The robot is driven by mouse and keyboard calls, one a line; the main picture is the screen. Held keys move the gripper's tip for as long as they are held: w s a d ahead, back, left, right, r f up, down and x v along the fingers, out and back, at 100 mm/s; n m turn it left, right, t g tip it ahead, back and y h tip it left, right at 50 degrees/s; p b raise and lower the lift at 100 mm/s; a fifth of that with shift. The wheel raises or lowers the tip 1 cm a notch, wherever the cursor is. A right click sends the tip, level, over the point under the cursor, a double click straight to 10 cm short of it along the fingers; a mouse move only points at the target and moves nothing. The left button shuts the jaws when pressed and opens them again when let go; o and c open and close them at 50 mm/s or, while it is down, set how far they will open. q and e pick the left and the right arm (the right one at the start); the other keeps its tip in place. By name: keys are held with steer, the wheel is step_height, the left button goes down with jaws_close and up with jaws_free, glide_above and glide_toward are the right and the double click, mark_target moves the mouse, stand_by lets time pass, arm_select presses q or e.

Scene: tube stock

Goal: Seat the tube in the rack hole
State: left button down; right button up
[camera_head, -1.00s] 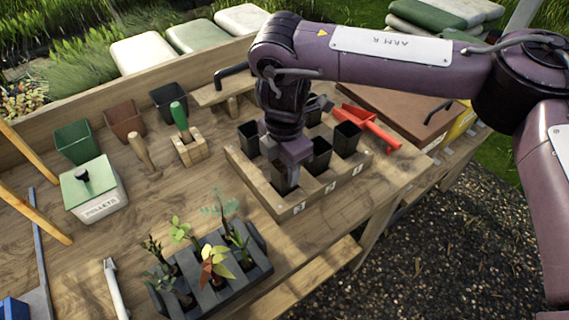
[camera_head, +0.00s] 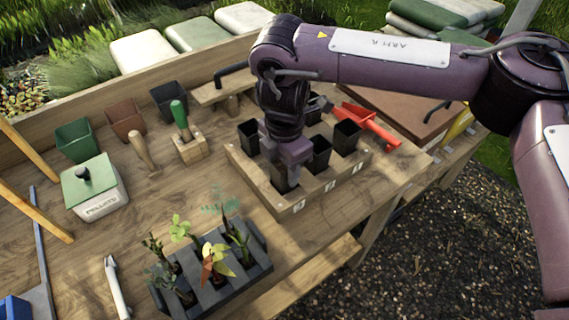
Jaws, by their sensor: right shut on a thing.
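The wooden rack (camera_head: 270,194) with square holes and numbered labels on its front side stands right of centre on the bench. Several black square tubes (camera_head: 348,136) stand in it. My right gripper (camera_head: 285,166) points down over the rack's front left part, shut on a black tube (camera_head: 285,181). The tube is at the front left hole; the gripper covers its upper part, and I cannot tell whether it is fully down in the hole. My left gripper is not in view.
A dark tray of seedlings (camera_head: 212,298) stands in front of the rack. A green-handled tool (camera_head: 180,118) in a wooden block, a white pellets box (camera_head: 97,195) and empty pots (camera_head: 76,141) are to the left. A red scoop (camera_head: 372,124) lies behind the rack's right end.

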steer(key=shift+f, duration=0.35)
stand_by(0.6)
stand_by(0.5)
steer(key=o, duration=1.2)
steer(key=shift+c, duration=0.2)
steer(key=shift+r, duration=0.1)
step_height(320, 180, up, 9)
steer(key=p, duration=0.9)
